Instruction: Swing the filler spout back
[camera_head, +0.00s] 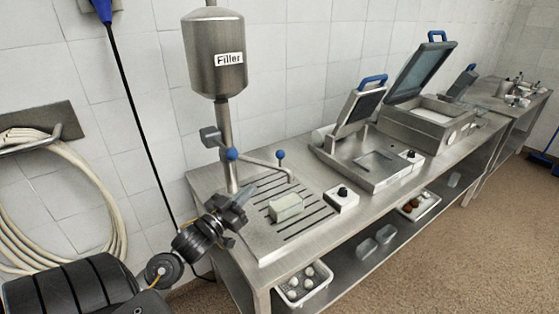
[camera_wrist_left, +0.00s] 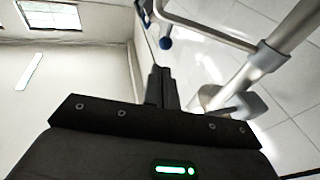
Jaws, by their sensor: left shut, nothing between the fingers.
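The filler (camera_head: 215,55) is a steel hopper on a post, labelled "Filler", at the near end of the steel bench. Its spout (camera_head: 262,164) is a thin bent pipe reaching right from the post over the slotted drain plate, with a blue-knobbed handle (camera_head: 281,155) upright on it. In the wrist view the spout (camera_wrist_left: 212,30) crosses the upper part, with a blue knob (camera_wrist_left: 166,43). My left gripper (camera_head: 243,192) is shut and empty, low in front of the post and apart from the spout; its fingers (camera_wrist_left: 162,84) show closed. My right gripper is not in view.
A pale translucent tub (camera_head: 287,206) stands on the drain plate (camera_head: 262,228) below the spout. A white control box with a black knob (camera_head: 342,198) sits right of it. Open-lidded machines (camera_head: 370,140) stand farther along the bench. A coiled hose (camera_head: 70,200) hangs left.

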